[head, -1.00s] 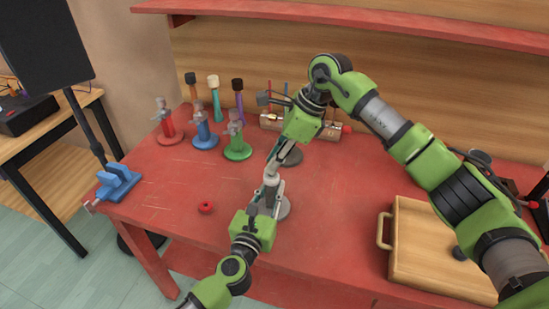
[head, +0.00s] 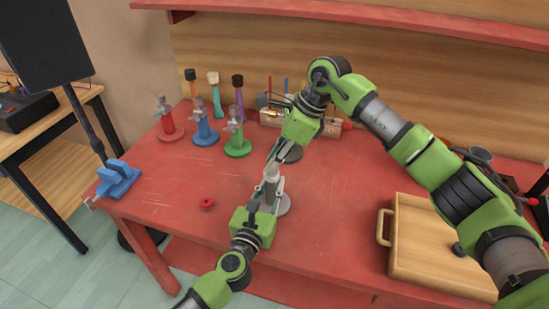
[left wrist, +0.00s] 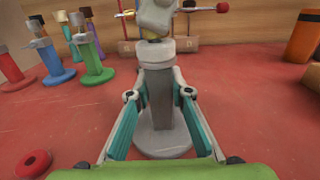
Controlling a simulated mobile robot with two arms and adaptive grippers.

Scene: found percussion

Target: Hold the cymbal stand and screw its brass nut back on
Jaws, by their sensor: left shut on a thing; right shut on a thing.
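The grey cymbal stand (head: 283,206) stands upright on its round base near the middle of the red table; its post and base also show in the left wrist view (left wrist: 160,108). My left gripper (head: 268,196) is shut around the post, one finger on each side. My right gripper (head: 274,162) comes down from above and is shut just over the stand's top. A small sliver of yellow, seemingly the brass nut (left wrist: 152,40), shows between its fingers and the stand's top. The fingers hide most of it, so I cannot tell whether it is on the thread.
A red ring (head: 206,203) lies left of the stand. Red, blue and green stands (head: 238,147) are at the back left, with several coloured handles behind. A blue vise (head: 118,180) sits on the left edge. A wooden tray (head: 392,262) is at the right.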

